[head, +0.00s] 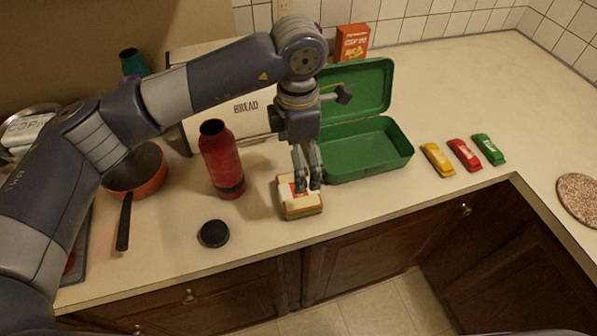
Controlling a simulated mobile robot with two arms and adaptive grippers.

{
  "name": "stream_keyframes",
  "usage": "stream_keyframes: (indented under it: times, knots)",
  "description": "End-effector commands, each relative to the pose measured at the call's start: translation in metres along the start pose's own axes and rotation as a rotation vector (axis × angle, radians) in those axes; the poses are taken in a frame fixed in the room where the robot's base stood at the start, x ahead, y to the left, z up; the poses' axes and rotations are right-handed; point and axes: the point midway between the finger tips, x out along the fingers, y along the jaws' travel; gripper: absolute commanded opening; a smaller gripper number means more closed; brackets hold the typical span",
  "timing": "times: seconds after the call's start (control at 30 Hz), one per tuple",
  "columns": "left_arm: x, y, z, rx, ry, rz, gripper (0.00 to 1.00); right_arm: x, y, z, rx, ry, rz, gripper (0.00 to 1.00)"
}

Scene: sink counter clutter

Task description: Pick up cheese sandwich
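The cheese sandwich (301,208) lies on the counter near its front edge, in front of the green lunch box. It has pale bread with a green and orange layer at the side and a white and red patch on top. My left gripper (308,187) points down over the sandwich's top and far side. Its two fingers stand apart with a narrow gap between them. The fingertips overlap the sandwich in the picture; I cannot tell whether they touch it. My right gripper is not in view.
A red bottle (222,165) stands left of the sandwich, with a black lid (214,234) in front. The open green lunch box (362,165) is close behind. An orange pan (137,178) is at left.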

Motion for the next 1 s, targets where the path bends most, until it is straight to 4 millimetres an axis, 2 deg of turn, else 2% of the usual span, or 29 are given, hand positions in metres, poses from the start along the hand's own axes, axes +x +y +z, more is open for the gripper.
stream_keyframes:
  times: [0.1,0.23,0.4,0.57,0.77,0.9,1.0]
  knots:
    - [0.007,-0.001,0.000,0.001,0.001,-0.004,1.00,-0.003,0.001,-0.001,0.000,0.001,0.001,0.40]
    - [0.027,-0.002,-0.001,0.000,0.002,-0.006,1.00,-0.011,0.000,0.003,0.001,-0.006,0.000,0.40]
    - [0.049,-0.001,0.000,0.000,-0.001,-0.004,1.00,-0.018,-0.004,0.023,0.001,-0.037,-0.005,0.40]
    - [0.059,-0.002,0.000,0.001,0.000,-0.003,1.00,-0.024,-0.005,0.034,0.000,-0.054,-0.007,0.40]
    - [0.083,-0.005,0.000,0.000,0.002,-0.006,1.00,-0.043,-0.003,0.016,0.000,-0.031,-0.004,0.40]
    - [0.102,-0.004,0.001,0.000,-0.002,-0.004,1.00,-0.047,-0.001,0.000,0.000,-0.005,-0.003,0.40]
    - [0.107,-0.004,0.001,0.000,-0.002,-0.002,1.00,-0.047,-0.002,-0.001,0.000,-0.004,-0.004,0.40]
